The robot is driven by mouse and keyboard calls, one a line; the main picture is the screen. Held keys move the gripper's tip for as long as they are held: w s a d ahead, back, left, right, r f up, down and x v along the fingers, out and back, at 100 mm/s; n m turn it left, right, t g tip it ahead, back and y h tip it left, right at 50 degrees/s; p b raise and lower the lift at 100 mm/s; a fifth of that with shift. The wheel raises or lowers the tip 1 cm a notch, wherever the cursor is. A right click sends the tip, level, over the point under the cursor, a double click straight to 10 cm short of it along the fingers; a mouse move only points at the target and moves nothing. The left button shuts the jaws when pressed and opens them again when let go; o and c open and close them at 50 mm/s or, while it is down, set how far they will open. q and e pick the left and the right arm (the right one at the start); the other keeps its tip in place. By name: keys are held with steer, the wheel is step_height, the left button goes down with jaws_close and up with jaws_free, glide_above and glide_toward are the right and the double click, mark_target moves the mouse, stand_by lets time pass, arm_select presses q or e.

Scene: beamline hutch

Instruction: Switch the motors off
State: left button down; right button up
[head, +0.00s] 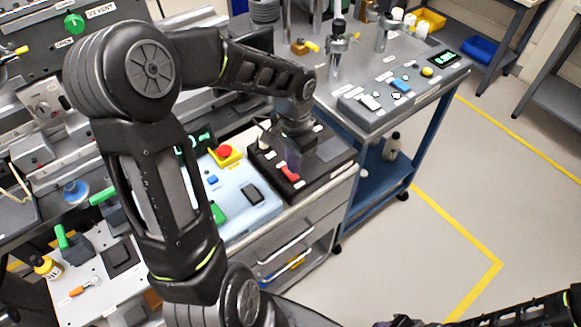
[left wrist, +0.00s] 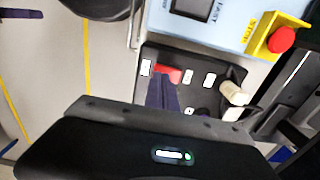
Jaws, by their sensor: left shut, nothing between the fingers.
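A dark control box (head: 330,148) with a red rocker switch (head: 290,173) and small white labels sits on the bench, right of a light blue panel. The red switch also shows in the left wrist view (left wrist: 168,75), partly covered by the fingers. My left gripper (left wrist: 163,88) is shut and empty, its dark fingers pointing at the box close to the red switch. I cannot tell whether the fingertips touch it. In the head view the left gripper (head: 302,150) is over the box, its tips hard to make out. My right gripper's fingers do not show.
The light blue panel (head: 250,205) carries a red emergency button (head: 224,152) on a yellow base. A pale lever-like knob (left wrist: 234,93) stands on the box near my fingers. A grey-topped cart (head: 420,90) stands to the right. The floor beyond is clear.

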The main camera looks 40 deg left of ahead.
mark_target(293, 176)
arm_select(q)
step_height(293, 176, up, 5)
steer(key=p, duration=0.3)
steer(key=shift+f, duration=0.15)
stand_by(0.5)
